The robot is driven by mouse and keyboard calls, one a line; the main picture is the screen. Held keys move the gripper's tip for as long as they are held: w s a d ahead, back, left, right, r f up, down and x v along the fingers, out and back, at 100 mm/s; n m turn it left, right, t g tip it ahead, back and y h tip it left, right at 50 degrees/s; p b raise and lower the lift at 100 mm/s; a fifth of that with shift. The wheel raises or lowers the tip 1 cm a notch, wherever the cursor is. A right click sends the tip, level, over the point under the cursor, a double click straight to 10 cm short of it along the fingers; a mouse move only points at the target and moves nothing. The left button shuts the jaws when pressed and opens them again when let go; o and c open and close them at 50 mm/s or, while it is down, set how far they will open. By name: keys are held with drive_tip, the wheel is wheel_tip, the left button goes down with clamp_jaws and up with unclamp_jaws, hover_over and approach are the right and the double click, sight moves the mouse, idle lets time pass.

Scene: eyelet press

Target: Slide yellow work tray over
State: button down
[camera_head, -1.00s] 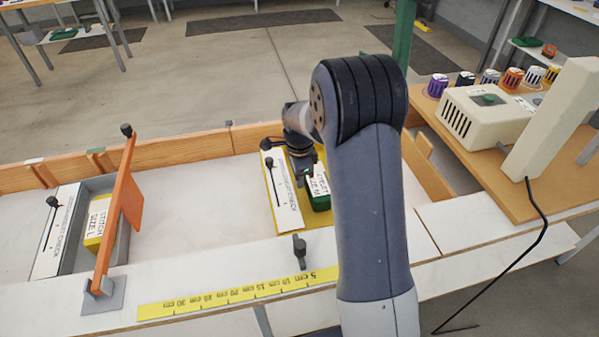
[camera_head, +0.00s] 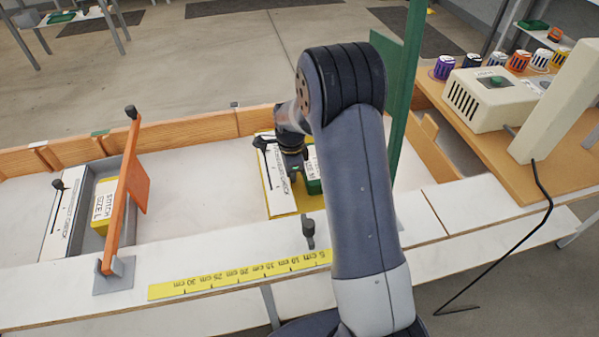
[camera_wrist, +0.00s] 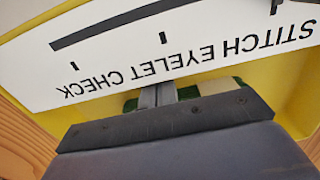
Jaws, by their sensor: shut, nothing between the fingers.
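The yellow work tray (camera_head: 267,203) lies on the white bench top, right of its middle. It carries a white "STITCH EYELET CHECK" panel with a black pointer and a green block (camera_head: 313,178), partly hidden by my arm. My gripper (camera_head: 297,172) is low over the tray, between the panel and the block. In the wrist view the shut fingers (camera_wrist: 157,95) point down at the panel's edge, with nothing held. Yellow tray surface (camera_wrist: 240,88) shows around them. Whether the fingertips touch the tray is hidden.
An orange gate (camera_head: 122,190) stands left, beside a grey tray holding a yellow "STITCH SIZE L" block (camera_head: 103,207). Bare bench lies between gate and yellow tray. A yellow ruler (camera_head: 235,275) and dark peg (camera_head: 308,232) are in front. A green upright (camera_head: 405,90) stands right.

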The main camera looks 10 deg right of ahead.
sight(190, 201)
drive_tip(key=a+p, duration=0.1)
drive_tip(key=a, duration=2.8)
drive_tip(key=shift+a, duration=0.25)
